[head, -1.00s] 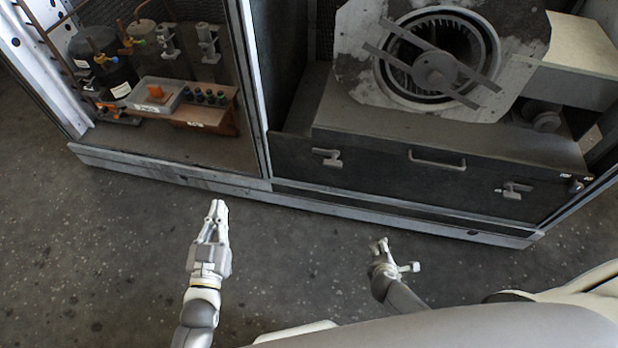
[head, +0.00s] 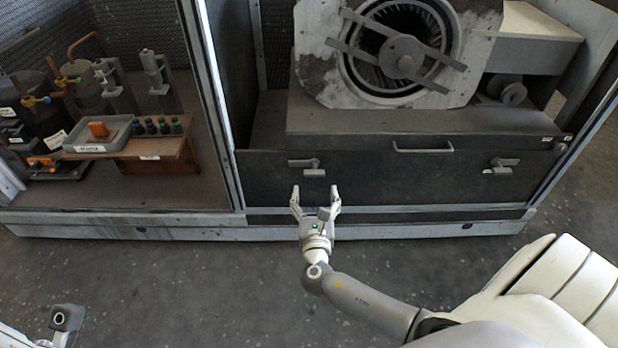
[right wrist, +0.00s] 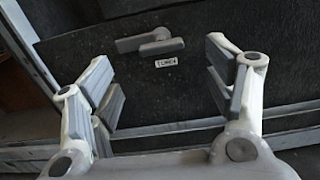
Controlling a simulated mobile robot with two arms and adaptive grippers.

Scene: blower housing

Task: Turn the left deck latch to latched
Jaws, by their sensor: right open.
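The left deck latch (head: 304,163) is a grey lever on the dark front panel, below the blower, left of the panel's handle. Its bar lies roughly level. In the right wrist view the latch (right wrist: 150,42) shows ahead, near the top, with a short lever piece over the bar. My right gripper (head: 315,192) is open and empty, just below and in front of the latch. In the right wrist view its fingers (right wrist: 160,80) stand wide apart, with the latch beyond them and untouched. My left gripper is out of view; only a piece of my arm shows at the bottom left.
A bar handle (head: 423,149) and a second latch (head: 501,165) sit further right on the panel. The blower (head: 400,55) stands above. A small label (right wrist: 167,63) is below the left latch. The left bay holds a grey tray (head: 98,135). A frame post (head: 212,110) divides the bays.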

